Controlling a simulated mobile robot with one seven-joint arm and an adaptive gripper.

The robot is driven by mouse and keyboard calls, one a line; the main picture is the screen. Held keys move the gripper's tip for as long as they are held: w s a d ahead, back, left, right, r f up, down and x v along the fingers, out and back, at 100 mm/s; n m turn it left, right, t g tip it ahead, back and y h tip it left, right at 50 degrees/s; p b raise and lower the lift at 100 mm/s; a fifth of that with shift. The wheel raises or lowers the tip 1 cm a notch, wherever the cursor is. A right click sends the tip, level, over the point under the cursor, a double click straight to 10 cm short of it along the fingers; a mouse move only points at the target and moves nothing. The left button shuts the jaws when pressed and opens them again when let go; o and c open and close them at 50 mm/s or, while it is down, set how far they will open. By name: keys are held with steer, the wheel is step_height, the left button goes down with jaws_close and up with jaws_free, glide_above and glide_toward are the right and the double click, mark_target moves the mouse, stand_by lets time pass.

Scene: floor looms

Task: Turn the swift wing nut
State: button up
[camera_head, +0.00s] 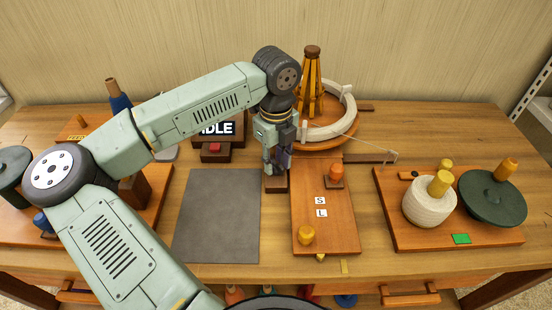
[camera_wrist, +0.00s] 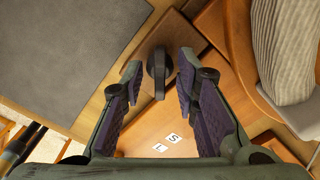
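A dark wing nut (camera_wrist: 158,72) stands on a brown wooden block (camera_wrist: 183,33) in the wrist view. My gripper (camera_wrist: 160,66) points down with its fingers apart, one on each side of the nut. A gap shows between the nut and each finger. In the head view my gripper (camera_head: 275,168) is just above the brown block (camera_head: 276,185), and the nut cannot be made out there. The swift (camera_head: 311,85), an orange wooden frame, stands behind with a pale skein ring (camera_head: 347,101) around it.
A board marked S and L (camera_head: 340,230) with an orange knob (camera_head: 336,171) and a yellow knob (camera_head: 306,236) lies right of the block. A grey mat (camera_head: 215,220) lies left. A board at right (camera_head: 410,237) carries a white yarn ball (camera_head: 430,208) and a green disc (camera_head: 491,201).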

jaws_close()
